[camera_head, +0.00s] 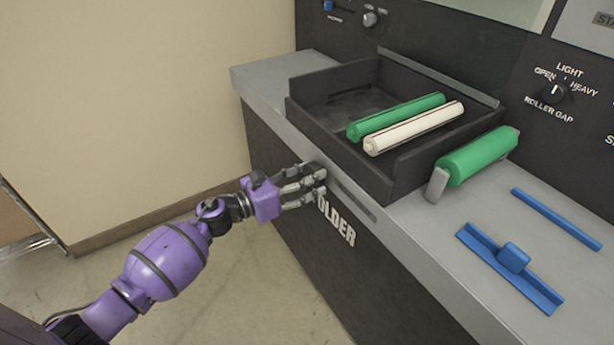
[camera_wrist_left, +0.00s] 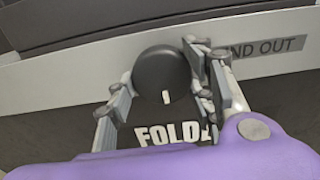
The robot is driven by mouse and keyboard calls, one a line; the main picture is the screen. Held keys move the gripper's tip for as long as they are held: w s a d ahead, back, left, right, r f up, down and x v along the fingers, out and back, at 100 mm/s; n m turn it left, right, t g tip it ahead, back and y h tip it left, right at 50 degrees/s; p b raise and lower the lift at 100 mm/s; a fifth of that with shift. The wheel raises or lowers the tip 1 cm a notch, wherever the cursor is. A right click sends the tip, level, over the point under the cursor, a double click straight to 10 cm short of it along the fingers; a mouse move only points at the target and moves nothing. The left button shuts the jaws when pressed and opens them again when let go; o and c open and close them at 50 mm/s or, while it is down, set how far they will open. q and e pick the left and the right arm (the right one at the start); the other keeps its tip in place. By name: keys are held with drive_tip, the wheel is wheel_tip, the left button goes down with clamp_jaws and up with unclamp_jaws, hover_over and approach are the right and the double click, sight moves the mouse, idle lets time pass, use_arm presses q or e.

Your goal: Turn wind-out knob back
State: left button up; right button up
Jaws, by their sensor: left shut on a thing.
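The wind-out knob (camera_wrist_left: 162,85) is a round dark knob with a short white pointer mark, on the front of the counter. The mark sits at the knob's lower middle in the left wrist view. A label (camera_wrist_left: 268,47) reading "ND OUT" is right of it, its start covered by my fingers. My left gripper (camera_wrist_left: 162,92) is shut on the knob, with fingers on both sides of it. In the head view my left gripper (camera_head: 318,182) is at the counter's front edge, where its fingers hide the knob. My right gripper is not in view.
A dark tray (camera_head: 398,182) on the counter holds a green roller (camera_head: 395,117) and a white roller (camera_head: 415,128). Another green roller (camera_head: 478,157), a blue squeegee-like tool (camera_head: 482,245) and a blue strip (camera_head: 555,218) lie to the right. The roller gap knob (camera_head: 553,92) is on the back panel.

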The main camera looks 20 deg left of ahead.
use_arm(q)
drive_tip(key=shift+a+n, duration=0.1)
drive_tip(key=shift+n, duration=0.2)
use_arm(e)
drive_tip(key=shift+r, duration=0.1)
use_arm(q)
drive_tip(key=shift+s+d+f+n+p, duration=0.15)
drive_tip(key=shift+n+p, duration=1.05)
drive_tip(key=shift+n, duration=4.6)
drive_tip(key=shift+s+d+n+p, duration=0.1)
drive_tip(key=shift+n+p, duration=1.15)
drive_tip(key=shift+n, duration=4.55)
drive_tip(key=shift+s+d+f+n+p, duration=0.15)
drive_tip(key=shift+n+p, duration=1.05)
drive_tip(key=shift+n, duration=4.6)
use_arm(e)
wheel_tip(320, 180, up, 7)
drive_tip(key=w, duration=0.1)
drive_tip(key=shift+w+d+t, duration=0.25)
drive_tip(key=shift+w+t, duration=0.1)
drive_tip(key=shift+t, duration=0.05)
use_arm(q)
drive_tip(key=shift+r, duration=0.1)
